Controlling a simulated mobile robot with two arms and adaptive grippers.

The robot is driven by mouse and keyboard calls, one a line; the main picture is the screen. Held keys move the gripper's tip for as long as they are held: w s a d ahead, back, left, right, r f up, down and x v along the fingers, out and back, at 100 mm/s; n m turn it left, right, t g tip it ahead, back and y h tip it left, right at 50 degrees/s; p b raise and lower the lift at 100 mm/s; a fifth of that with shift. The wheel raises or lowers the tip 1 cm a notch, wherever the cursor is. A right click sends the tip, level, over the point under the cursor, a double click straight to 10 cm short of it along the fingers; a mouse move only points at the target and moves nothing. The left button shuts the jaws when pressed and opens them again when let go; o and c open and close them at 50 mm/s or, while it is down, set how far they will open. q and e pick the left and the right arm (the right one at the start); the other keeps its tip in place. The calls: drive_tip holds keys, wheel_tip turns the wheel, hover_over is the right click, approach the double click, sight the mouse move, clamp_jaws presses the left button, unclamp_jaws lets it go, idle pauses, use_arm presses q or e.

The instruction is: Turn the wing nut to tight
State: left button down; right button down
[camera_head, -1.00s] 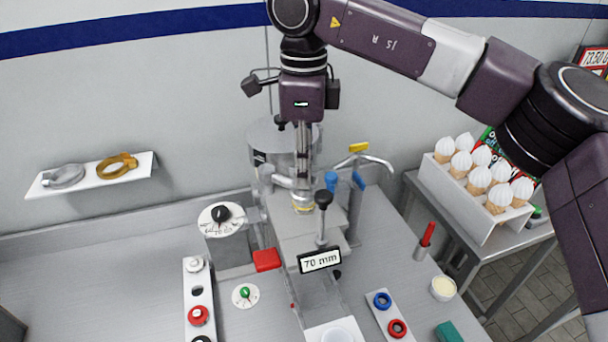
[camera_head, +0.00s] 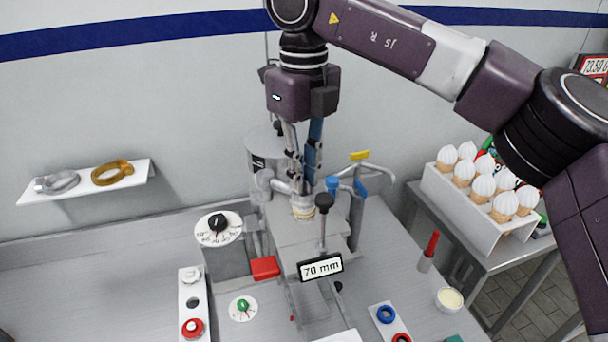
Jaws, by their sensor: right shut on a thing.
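My right gripper (camera_head: 303,188) points straight down above the middle of the machine. Its two fingers are close together, shut on the wing nut at the top of a small pale brass-coloured fitting (camera_head: 303,211). The wing nut itself is mostly hidden by the fingertips, so its wings and exact angle cannot be made out. The fitting sits on the grey machine body (camera_head: 310,232), behind a lever with a black knob (camera_head: 324,201). My left gripper is out of view.
A "70 mm" sign (camera_head: 320,267) stands in front of the lever. A curved metal pipe with a yellow tag (camera_head: 359,156) is close to the right. A dial (camera_head: 218,228) and a red block (camera_head: 265,268) are left. A cone rack (camera_head: 461,209) stands far right.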

drive_tip(key=shift+r+m, duration=0.1)
drive_tip(key=shift+m, duration=0.2)
drive_tip(key=c, duration=1.9)
unclamp_jaws()
wheel_tip(320, 180, up, 12)
